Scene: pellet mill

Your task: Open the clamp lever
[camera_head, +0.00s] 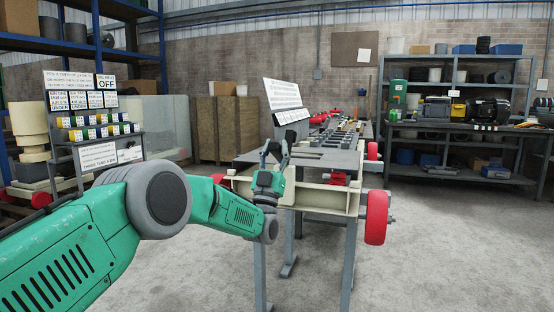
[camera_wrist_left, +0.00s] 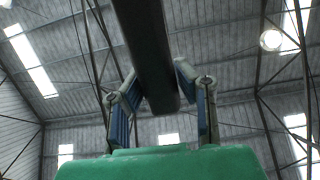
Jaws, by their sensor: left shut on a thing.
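The gripper is shut on this bar, which I take to be the clamp lever. In the head view the fingers and wrist hide most of the lever, and its pivot cannot be made out. My right gripper is in neither view.
A red wheel (camera_head: 376,217) sticks out at the frame's right corner. A tilted white sign board (camera_head: 281,97) stands behind the gripper. A label rack (camera_head: 97,127) is at the left, and a workbench with motors (camera_head: 460,132) at the back right. The floor at front right is clear.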

